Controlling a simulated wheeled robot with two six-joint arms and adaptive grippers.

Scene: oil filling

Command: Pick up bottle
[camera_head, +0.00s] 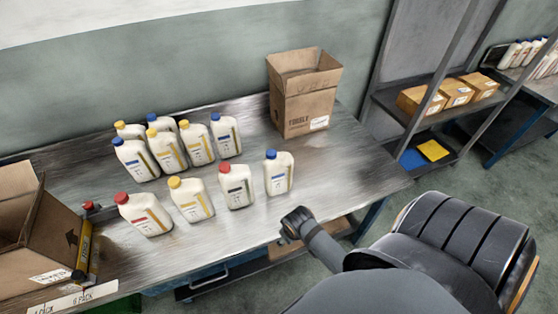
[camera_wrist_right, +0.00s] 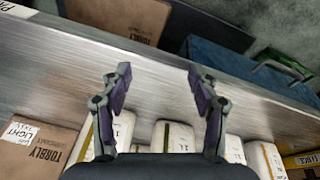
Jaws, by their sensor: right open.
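Several white bottles stand upright on the metal table in the head view. The front row has a red-capped bottle (camera_head: 146,214), a yellow-capped bottle (camera_head: 190,200), another red-capped bottle (camera_head: 236,186) and a blue-capped bottle (camera_head: 278,173). A back group with blue and yellow caps includes a blue-capped bottle (camera_head: 225,136). My right gripper (camera_head: 293,222) is near the table's front edge, apart from the nearest blue-capped bottle. In the right wrist view, the right gripper (camera_wrist_right: 159,78) is open and empty, with white bottles (camera_wrist_right: 176,138) beyond its fingers. My left gripper is not in view.
An open cardboard box (camera_head: 303,98) stands at the table's back right. Another open box (camera_head: 38,240) is at the left, beside a yellow-black object (camera_head: 84,250). A shelf with small boxes (camera_head: 455,92) stands to the right. The table between the front bottles and front edge is bare.

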